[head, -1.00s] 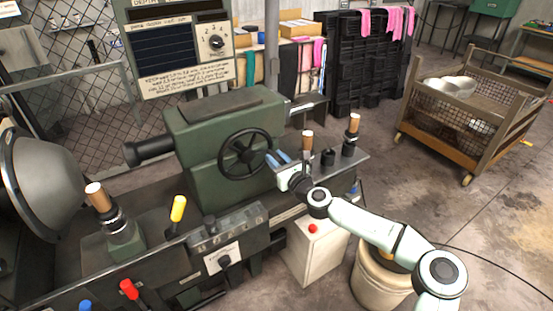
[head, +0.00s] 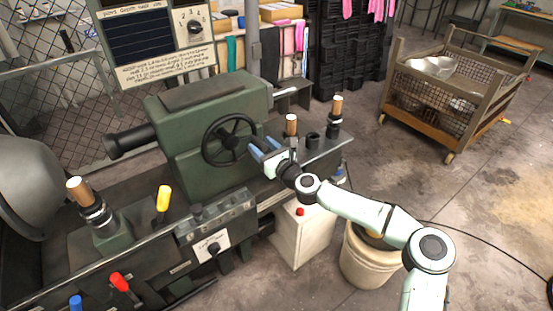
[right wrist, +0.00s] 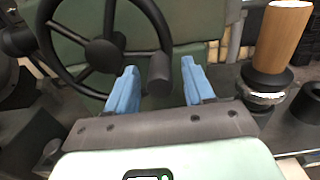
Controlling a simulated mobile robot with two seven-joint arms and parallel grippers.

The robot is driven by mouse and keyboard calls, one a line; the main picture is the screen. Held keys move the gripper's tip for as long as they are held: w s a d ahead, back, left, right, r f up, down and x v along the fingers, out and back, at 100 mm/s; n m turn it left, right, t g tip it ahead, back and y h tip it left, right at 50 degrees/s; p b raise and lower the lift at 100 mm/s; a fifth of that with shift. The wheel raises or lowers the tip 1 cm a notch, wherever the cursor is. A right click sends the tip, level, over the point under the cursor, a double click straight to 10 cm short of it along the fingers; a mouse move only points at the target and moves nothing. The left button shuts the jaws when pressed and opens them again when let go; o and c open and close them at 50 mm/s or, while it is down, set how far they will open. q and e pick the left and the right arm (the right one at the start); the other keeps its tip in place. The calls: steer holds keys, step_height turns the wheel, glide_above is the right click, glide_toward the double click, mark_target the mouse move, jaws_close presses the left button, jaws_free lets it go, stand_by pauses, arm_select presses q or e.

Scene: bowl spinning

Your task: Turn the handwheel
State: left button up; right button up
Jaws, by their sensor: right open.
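The handwheel (head: 229,140) is a black spoked wheel on the side of the green lathe housing (head: 180,115). It shows close up in the right wrist view (right wrist: 103,56), at the upper left. Its dark knob-like handle (right wrist: 159,74) sticks out at the rim's lower right. My right gripper (head: 262,148) is at the wheel's right side with its blue fingers parted. In the right wrist view, the handle stands in the gap between the fingers, nearer the left one. I cannot tell whether a finger touches the handle or rim. My left gripper is out of view.
Wooden-topped handles (head: 291,125) stand just right of my right gripper. A white cabinet with a red button (head: 300,212) and a bucket (head: 365,262) stand under my right arm. A mesh cart (head: 450,100) is farther right.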

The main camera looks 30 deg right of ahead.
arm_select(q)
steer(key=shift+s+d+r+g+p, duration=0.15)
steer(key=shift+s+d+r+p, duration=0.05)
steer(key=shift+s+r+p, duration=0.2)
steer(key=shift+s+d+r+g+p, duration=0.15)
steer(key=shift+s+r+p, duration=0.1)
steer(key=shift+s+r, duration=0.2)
arm_select(e)
steer(key=s+d, duration=0.1)
steer(key=s, duration=1.1)
steer(key=shift+s, duration=0.2)
